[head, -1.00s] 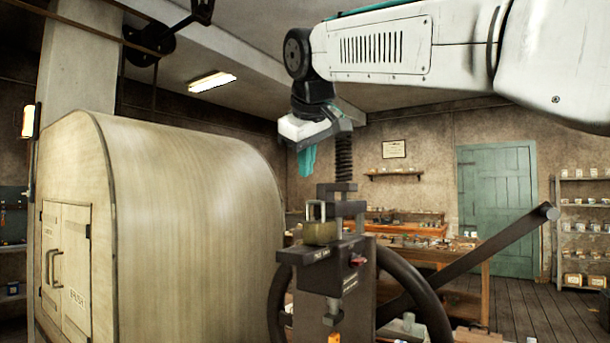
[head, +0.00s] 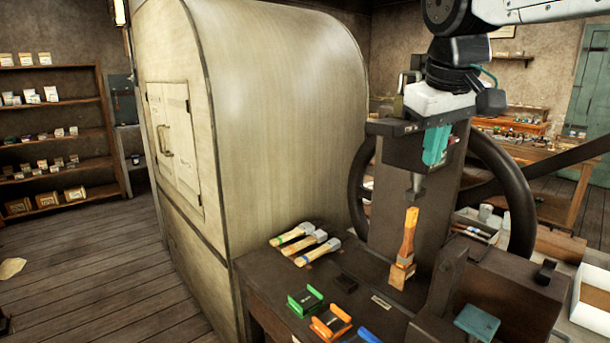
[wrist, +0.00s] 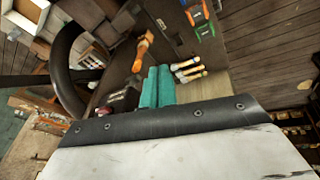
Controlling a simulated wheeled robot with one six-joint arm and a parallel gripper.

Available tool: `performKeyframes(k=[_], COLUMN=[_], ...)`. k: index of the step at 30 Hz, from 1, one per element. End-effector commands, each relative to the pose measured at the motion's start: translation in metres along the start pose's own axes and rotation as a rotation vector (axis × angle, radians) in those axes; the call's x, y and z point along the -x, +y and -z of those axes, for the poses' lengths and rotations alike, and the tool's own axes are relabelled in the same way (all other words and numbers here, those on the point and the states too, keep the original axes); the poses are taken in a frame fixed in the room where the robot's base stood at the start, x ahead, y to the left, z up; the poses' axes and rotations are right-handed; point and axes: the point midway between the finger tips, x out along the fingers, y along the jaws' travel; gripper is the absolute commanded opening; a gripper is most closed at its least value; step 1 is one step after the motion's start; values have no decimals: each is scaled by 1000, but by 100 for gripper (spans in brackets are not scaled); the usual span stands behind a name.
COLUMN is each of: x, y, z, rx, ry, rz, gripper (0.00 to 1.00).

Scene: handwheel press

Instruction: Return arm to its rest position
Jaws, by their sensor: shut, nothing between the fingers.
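My gripper (head: 436,146) has teal fingers and hangs pointing down in front of the dark press column (head: 397,215) in the head view. Its fingers are shut together with nothing between them, as the wrist view also shows (wrist: 157,86). Below it, an orange-handled tool (head: 404,250) stands upright on the press bench, apart from the fingers. The same tool shows in the wrist view (wrist: 143,52). My white upper arm link enters from the top right of the head view.
A large cream cabinet (head: 290,110) stands left of the press. The handwheel (head: 515,195) is behind the gripper on the right. Several wooden-handled tools (head: 305,243) and green (head: 305,300) and orange (head: 331,322) holders lie on the bench. Open floor (head: 90,270) is at left.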

Motion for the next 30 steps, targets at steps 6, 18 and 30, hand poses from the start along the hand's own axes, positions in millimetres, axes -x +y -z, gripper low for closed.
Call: performKeyframes(k=[6, 18, 30], x=[-72, -113, -112], y=[-22, -40, -40], z=[-154, -269, -269], rx=[-181, -338, -339], ry=[-162, -206, -205], rz=[79, 104, 104], gripper=[0, 0, 0])
